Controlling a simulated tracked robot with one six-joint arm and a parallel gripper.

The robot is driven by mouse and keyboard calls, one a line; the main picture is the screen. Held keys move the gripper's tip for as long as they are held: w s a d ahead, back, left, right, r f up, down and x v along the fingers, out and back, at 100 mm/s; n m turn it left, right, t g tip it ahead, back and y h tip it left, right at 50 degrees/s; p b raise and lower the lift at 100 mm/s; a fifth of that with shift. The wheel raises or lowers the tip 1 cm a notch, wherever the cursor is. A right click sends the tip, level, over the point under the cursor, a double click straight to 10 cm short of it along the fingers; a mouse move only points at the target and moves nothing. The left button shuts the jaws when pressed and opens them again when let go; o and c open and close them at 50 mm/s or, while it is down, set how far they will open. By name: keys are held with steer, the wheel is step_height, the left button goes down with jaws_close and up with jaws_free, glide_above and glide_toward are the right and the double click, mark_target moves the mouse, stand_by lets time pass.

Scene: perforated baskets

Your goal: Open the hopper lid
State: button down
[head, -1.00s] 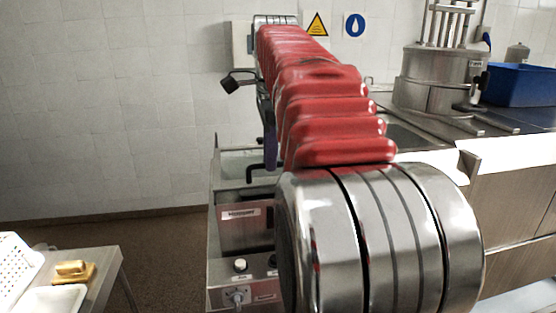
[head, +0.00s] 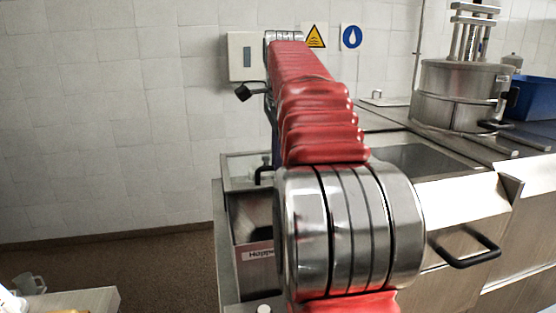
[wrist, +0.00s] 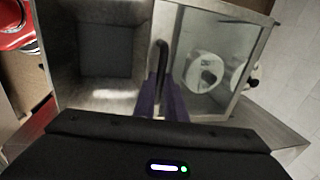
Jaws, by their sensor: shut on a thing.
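The steel hopper (head: 222,235) stands low in the middle of the head view, its label partly behind my arm. In the wrist view its open dark compartment (wrist: 105,45) shows at the left. The clear, metal-framed lid (wrist: 210,50) lies to the right of that opening. It also shows in the head view (head: 240,160). The lid's black bar handle (wrist: 162,58) is between the purple fingers of my gripper (wrist: 164,108), which is shut on it. In the head view my arm hides most of the gripper.
A steel counter (head: 440,170) with a black handle (head: 470,248) runs along the right. A steel pot-like machine (head: 455,95) and a blue bin (head: 530,98) stand on it. A table edge (head: 80,300) shows at lower left. The floor between is clear.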

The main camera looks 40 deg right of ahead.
steer(key=shift+w+a, duration=0.1)
steer(key=shift+a, duration=0.15)
steer(key=c, duration=2.1)
jaws_free()
steer(key=shift+o, duration=1.4)
steer(key=shift+d, duration=0.15)
steer(key=shift+r, duration=0.15)
step_height(320, 180, up, 11)
steer(key=s+a, duration=0.1)
steer(key=s, duration=0.1)
steer(key=shift+r, duration=0.2)
steer(key=shift+s, duration=0.1)
steer(key=shift+a, duration=0.15)
